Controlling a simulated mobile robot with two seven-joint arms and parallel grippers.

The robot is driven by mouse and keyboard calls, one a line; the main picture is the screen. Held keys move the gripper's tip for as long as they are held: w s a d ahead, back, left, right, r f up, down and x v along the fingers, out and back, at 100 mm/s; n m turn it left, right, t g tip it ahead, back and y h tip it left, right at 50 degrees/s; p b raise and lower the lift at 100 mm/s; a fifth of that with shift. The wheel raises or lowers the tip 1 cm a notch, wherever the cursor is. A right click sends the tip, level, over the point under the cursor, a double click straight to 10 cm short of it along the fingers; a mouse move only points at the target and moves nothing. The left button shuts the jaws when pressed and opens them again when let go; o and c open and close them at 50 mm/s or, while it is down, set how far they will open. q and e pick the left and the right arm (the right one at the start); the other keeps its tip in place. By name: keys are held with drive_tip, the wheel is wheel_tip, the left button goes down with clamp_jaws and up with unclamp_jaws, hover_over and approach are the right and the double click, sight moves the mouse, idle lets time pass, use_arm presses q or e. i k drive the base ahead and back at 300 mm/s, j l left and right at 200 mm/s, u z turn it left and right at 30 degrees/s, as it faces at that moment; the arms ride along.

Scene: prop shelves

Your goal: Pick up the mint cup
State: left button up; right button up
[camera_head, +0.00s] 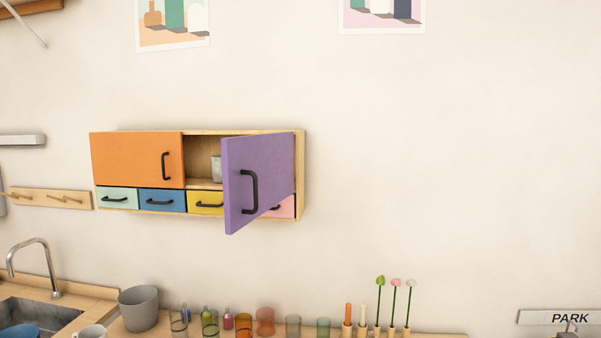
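No cup in view is clearly mint. A small greenish translucent cup (323,327) stands on the counter at the bottom; its lower part is cut off by the picture edge. A pale grey cup (216,168) stands inside the wall cabinet (301,178), partly hidden by the open purple door (263,175). What else is behind that door is hidden. Neither of my grippers is in view.
The orange door (137,159) is shut, with small coloured drawers below. On the counter stand a grey bucket-like pot (138,308), a white mug (90,332), several glasses and candles. A sink (45,312) is at left.

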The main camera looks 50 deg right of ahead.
sight(216, 160)
drive_tip(key=z, duration=1.4)
drive_tip(key=i+j+z, duration=0.1)
drive_tip(key=i+j, duration=0.35)
drive_tip(key=j, duration=0.15)
